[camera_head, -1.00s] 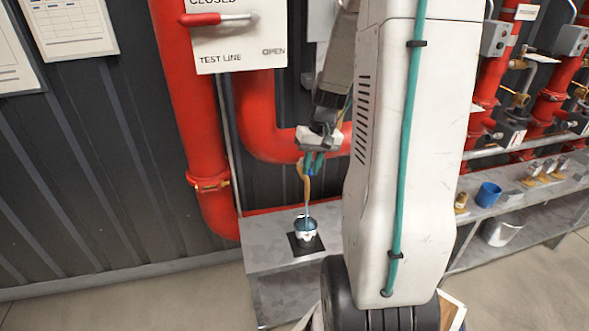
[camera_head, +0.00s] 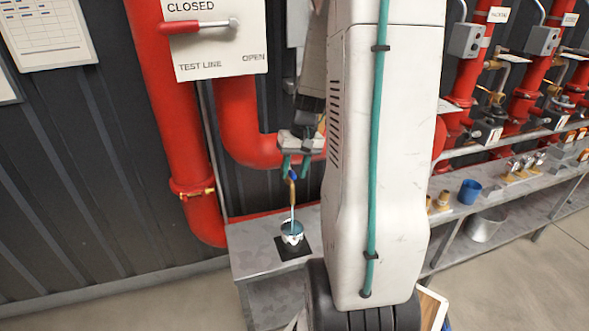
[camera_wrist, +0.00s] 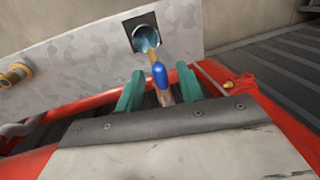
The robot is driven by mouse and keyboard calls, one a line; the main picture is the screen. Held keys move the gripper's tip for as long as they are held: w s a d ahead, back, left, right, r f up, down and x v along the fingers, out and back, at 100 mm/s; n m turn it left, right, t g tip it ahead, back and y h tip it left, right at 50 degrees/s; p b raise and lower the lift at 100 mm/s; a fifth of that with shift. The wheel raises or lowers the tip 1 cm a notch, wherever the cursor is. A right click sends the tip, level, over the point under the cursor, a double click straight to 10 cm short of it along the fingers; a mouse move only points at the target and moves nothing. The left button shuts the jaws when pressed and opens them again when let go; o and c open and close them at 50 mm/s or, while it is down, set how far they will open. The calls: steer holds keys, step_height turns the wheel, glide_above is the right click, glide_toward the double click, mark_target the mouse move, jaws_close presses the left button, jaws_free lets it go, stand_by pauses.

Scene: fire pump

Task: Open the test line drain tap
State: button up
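The test line drain tap (camera_head: 291,187) is a small brass spout with a blue handle. In the wrist view the blue handle (camera_wrist: 159,75) lies between my gripper's fingertips. A thin pale stream (camera_head: 292,212) runs from the spout into a small cup (camera_head: 291,232) on a black square pad; bluish water shows inside the cup in the wrist view (camera_wrist: 146,38). My gripper (camera_head: 295,167) is just above the tap, teal fingers pointing down. In the wrist view the fingers (camera_wrist: 159,80) stand apart, with gaps beside the handle, holding nothing. The arm hides part of the piping.
The test line panel (camera_head: 218,45) with its red lever is above, left of my arm. A red pipe (camera_head: 165,110) runs down beside the grey shelf (camera_head: 250,260). A blue cup (camera_head: 469,191), a bucket (camera_head: 484,228) and brass fittings are at right.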

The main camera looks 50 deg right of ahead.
step_height(320, 180, up, 8)
steer(key=d, duration=0.1)
steer(key=shift+s+f, duration=0.2)
steer(key=shift+s, duration=0.2)
